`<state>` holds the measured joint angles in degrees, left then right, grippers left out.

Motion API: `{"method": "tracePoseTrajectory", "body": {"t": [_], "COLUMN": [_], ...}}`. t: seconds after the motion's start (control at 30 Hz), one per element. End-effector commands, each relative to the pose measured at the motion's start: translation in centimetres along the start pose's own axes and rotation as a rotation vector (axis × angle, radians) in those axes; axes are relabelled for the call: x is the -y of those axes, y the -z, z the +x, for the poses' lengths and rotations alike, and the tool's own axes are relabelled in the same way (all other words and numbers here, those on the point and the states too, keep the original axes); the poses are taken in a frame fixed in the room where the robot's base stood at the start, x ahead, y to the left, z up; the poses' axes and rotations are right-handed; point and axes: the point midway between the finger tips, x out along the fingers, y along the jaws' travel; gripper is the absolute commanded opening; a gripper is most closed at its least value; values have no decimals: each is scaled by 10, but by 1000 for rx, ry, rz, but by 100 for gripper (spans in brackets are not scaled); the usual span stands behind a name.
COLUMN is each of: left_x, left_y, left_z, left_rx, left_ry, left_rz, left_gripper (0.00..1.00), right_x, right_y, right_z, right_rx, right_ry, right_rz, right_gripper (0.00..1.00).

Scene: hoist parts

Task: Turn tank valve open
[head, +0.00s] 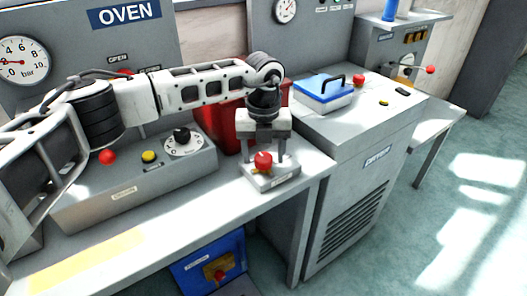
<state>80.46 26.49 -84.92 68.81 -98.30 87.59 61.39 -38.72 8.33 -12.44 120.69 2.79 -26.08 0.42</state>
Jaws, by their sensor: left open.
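A red knob (263,161) on a small grey block (270,180) sits near the right end of the bench. My left gripper (265,158) points down over this block, open, with one finger on each side of the red knob. I cannot tell whether the fingers touch it. Below the bench, a blue box (186,275) carries another red handle (219,275). Which of these is the tank valve I cannot read from labels. My right gripper is not in view.
A control box (90,207) with buttons and a dial stands left on the bench (150,245). A red container (212,130) is behind my gripper. A grey cabinet (385,165) with a blue-lidded box (322,92) stands right. Open floor (440,210) lies further right.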

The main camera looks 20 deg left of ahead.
Motion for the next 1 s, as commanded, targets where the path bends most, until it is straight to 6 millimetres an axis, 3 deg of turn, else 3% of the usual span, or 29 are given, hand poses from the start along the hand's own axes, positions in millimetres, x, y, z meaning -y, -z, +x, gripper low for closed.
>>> {"method": "tracePoseTrajectory", "body": {"t": [0.13,0.27,0.7,1.0], "left_x": [0,0,0,0], "left_y": [0,0,0,0], "left_z": [-7,-27,-129,-159], "left_rx": [1,4,3,0], "left_ry": [2,2,2,0], "left_rz": [1,1,0,0], "left_gripper": [61,61,61,61], "right_x": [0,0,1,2], "right_y": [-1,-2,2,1], "right_z": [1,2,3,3], "right_rx": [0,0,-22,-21], "right_ry": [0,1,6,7], "right_rz": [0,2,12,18], "right_gripper": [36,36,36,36]}}
